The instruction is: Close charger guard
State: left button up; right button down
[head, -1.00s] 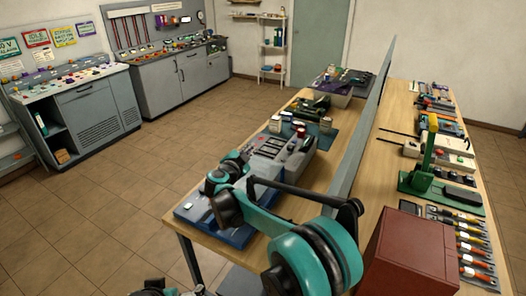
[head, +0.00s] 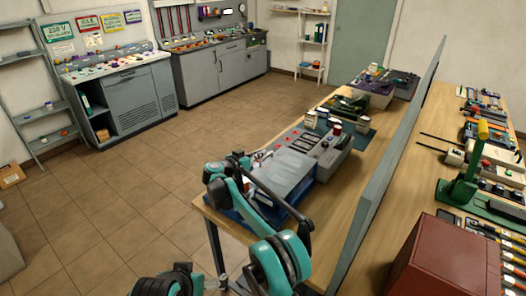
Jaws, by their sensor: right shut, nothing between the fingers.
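The charger unit stands at the near left end of the wooden bench, with a dark blue base (head: 262,211). A flat light-grey panel (head: 284,172), which looks like the charger guard, lies above the base. It looks nearly level; I cannot tell if it is fully down. My right gripper (head: 241,160) is shut and empty at the panel's left edge. Whether it touches the panel is unclear. My right wrist and arm hide the left and front of the unit. Only a part of my left arm shows at the bottom edge; its gripper is out of view.
A grey control box (head: 325,150) with dark modules stands just behind the panel. Small jars (head: 335,127) stand beyond it. A tall grey divider (head: 395,165) runs along the bench. A dark red box (head: 447,258) stands at the near right.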

jog(key=shift+w+a+f, duration=0.1)
jog(key=shift+a+f, duration=0.05)
jog(key=shift+f, duration=0.35)
jog(key=shift+w+a+f, duration=0.1)
jog(key=shift+a+f, duration=0.05)
jog(key=shift+f, duration=0.35)
jog(key=shift+s, duration=0.1)
